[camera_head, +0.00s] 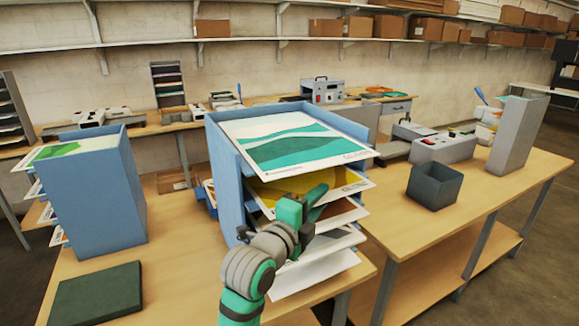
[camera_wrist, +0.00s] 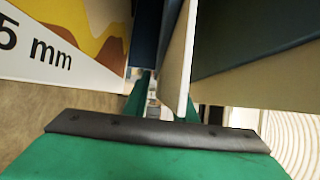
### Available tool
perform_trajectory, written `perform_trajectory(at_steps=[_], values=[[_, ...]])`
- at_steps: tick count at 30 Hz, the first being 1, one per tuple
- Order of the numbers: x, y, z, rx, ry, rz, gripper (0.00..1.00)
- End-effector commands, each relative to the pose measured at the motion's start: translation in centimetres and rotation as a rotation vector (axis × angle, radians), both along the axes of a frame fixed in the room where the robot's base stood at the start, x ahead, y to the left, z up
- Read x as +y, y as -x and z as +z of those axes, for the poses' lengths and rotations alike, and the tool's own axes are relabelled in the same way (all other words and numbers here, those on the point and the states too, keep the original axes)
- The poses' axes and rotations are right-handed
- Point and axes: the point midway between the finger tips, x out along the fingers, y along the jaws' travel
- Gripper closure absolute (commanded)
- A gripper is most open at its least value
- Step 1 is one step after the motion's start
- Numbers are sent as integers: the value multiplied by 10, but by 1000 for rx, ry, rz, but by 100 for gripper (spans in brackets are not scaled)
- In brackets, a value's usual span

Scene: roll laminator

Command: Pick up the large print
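Several prints lie on the shelves of a blue rack (camera_head: 222,165) in the middle of the bench. The top one is a white sheet with green waves (camera_head: 285,140). Below it a yellow and orange print (camera_head: 345,182) sticks out of the front, with more sheets lower down. I cannot tell from labels which is the large print. My gripper (camera_head: 306,201) is at the rack's front, by the yellow print and the sheet under it. Its fingers look apart, with a gap between them. The wrist view shows the yellow print (camera_wrist: 85,35), marked "5 mm", left of the fingers, and a pale sheet edge (camera_wrist: 180,60) close to them.
A second blue rack (camera_head: 110,195) with prints stands at left, behind a dark green block (camera_head: 97,294). A dark open bin (camera_head: 434,185), a grey machine (camera_head: 443,148) and a grey upright holder (camera_head: 517,135) stand on the right bench. Bare wood lies around the bin.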

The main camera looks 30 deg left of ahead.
Motion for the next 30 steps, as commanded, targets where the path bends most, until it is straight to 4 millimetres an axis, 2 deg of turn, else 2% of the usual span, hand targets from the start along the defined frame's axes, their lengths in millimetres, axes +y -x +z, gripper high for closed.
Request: perform_trajectory(at_steps=[3, 6, 30], values=[[2, 1, 0, 0, 0, 3, 76], [1, 1, 0, 0, 0, 2, 100], [-4, -1, 0, 1, 1, -6, 100]])
